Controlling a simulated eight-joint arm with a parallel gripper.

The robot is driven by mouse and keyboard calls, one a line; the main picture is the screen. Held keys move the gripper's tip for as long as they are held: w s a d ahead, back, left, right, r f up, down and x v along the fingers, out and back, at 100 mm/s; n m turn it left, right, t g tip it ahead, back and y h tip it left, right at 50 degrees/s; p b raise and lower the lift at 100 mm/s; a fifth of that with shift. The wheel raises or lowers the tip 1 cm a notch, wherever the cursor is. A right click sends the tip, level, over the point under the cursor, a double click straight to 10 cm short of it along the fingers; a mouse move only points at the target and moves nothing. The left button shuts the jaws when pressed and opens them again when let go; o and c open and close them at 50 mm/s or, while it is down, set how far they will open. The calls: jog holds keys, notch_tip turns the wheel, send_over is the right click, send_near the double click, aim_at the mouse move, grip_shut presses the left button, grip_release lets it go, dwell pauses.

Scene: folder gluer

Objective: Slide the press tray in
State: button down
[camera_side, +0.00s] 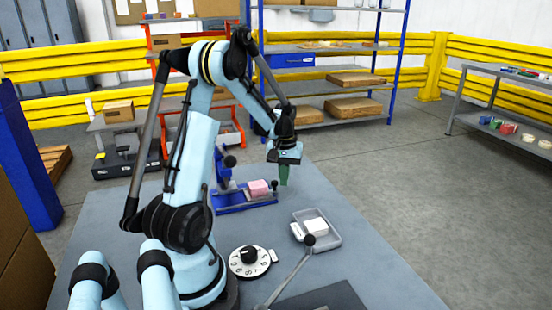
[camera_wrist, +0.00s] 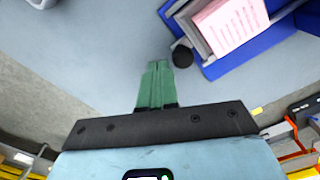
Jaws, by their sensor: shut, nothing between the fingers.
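The blue press (camera_side: 224,180) stands on the table, with a pink stack (camera_side: 258,188) on its base. In the wrist view, the pink printed stack (camera_wrist: 231,24) lies in a grey press tray (camera_wrist: 203,40) over the blue base (camera_wrist: 246,53). A round black knob (camera_wrist: 182,56) is at the tray's near end. My gripper (camera_side: 284,182) points down beside the press on the stack's right. Its green fingers (camera_wrist: 157,66) are shut and empty, just left of the knob in the wrist view. I cannot tell whether they touch it.
A clear grey tray (camera_side: 334,240) with a white block (camera_side: 315,226) sits right of the press. A white numbered dial (camera_side: 249,262) and a black-knobbed lever (camera_side: 290,276) are nearer the front. The table is bare to the right of the grey tray.

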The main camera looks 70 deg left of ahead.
aim_at(255, 185)
jog(key=shift+s, duration=4.55)
jog(key=shift+w, duration=0.4)
jog(key=shift+r, duration=3.5)
